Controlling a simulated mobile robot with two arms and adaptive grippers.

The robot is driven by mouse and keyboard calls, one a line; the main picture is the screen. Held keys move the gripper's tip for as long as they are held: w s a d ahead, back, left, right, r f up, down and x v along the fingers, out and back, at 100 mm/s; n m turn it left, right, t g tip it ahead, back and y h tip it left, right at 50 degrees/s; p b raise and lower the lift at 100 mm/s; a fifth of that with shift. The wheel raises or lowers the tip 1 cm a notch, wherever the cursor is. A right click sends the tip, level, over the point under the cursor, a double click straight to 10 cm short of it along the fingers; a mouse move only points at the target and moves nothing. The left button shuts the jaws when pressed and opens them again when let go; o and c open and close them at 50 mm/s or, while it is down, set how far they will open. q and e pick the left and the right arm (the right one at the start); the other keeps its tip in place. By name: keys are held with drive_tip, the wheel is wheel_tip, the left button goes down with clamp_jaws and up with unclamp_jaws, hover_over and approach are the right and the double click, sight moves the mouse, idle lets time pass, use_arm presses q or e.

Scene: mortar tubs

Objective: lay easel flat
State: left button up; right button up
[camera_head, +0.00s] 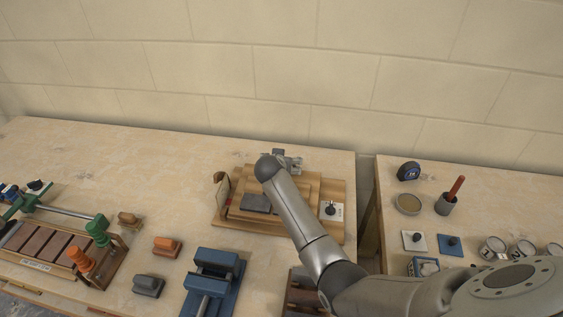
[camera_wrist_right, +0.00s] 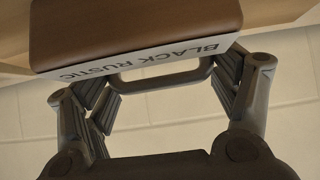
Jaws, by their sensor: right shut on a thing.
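A wooden easel-like stand (camera_head: 308,190) with stepped boards sits near the back of the left table; I cannot tell its tilt. A dark grey slab (camera_head: 256,202) shows at its front, partly covered by my arm. My right gripper (camera_head: 288,160) is at the stand's back edge, mostly hidden by its wrist. In the right wrist view, my right gripper (camera_wrist_right: 160,88) is shut on a dark handle (camera_wrist_right: 165,82). The handle adjoins a brown block (camera_wrist_right: 135,25) with a white label (camera_wrist_right: 150,55) reading "BLACK RUSTIC" upside down. My left gripper is not in view.
A blue vise (camera_head: 213,280), an orange block (camera_head: 167,246) and a grey block (camera_head: 148,286) lie left of my arm. A brick rack (camera_head: 45,250) is further left. A wall stands behind.

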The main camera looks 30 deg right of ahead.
drive_tip(key=shift+w+d+f+b, duration=0.15)
drive_tip(key=shift+f+b, duration=0.1)
drive_tip(key=shift+f, duration=0.15)
drive_tip(key=shift+s+d+f+b, duration=0.1)
drive_tip(key=shift+d+f+b, duration=0.1)
drive_tip(key=shift+f, duration=0.15)
drive_tip(key=o, duration=1.1)
drive_tip(key=shift+o, duration=0.2)
drive_tip(key=shift+w+d+f, duration=0.1)
drive_tip(key=shift+w+f, duration=0.1)
drive_tip(key=shift+f, duration=0.1)
drive_tip(key=shift+r, duration=0.1)
drive_tip(key=shift+s+a+r, duration=0.3)
drive_tip(key=shift+s+a, duration=0.05)
drive_tip(key=shift+a, duration=0.05)
drive_tip(key=v, duration=1)
drive_tip(key=shift+s+a+r, duration=0.1)
drive_tip(key=shift+s+r, duration=0.1)
drive_tip(key=shift+r, duration=0.1)
